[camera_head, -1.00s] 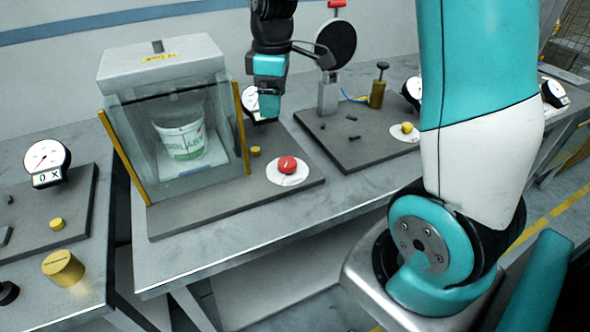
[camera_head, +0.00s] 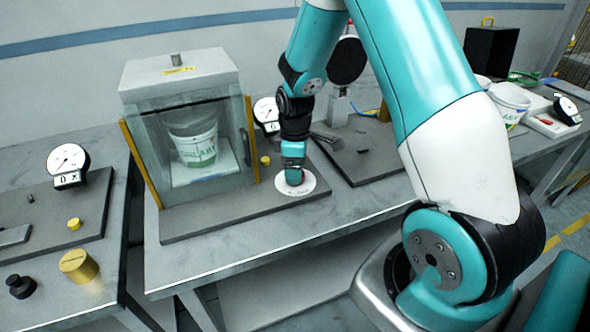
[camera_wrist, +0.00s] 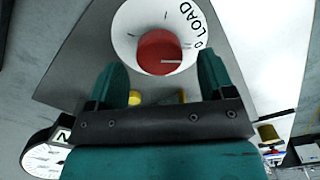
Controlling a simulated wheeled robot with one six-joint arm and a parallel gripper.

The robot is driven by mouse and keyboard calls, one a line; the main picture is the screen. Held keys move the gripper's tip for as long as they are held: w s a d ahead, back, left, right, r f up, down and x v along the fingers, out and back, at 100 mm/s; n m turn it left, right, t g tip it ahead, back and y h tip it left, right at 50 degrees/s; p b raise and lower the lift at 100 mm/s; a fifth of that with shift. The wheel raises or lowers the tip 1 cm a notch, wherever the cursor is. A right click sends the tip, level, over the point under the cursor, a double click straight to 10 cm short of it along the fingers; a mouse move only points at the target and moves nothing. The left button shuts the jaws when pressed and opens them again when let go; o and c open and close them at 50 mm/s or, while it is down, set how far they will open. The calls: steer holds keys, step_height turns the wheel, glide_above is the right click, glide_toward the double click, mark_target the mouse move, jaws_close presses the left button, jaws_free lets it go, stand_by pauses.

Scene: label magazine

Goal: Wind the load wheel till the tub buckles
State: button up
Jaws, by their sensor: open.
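The load wheel (camera_wrist: 160,52) is a red round knob with a pale pointer line, on a white dial (camera_wrist: 125,40) lettered LOAD. My gripper (camera_wrist: 162,72) is open, its two teal fingers at either side of the wheel's near edge with gaps. I cannot tell whether the fingertips reach down around it. In the head view my gripper (camera_head: 294,178) points down over the white dial (camera_head: 312,187) and hides most of the wheel. The white tub (camera_head: 195,147) with green print stands upright inside a clear-fronted box (camera_head: 185,75) and looks unbuckled.
A round gauge (camera_head: 267,112) stands right of the box, beside a small yellow button (camera_head: 265,160). On the left bench are another gauge (camera_head: 67,165), a brass cylinder (camera_head: 80,266) and a black knob (camera_head: 21,286). The bench front is clear.

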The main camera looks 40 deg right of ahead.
steer(key=shift+f, duration=1.15)
steer(key=c, duration=0.9)
steer(key=shift+c, duration=0.2)
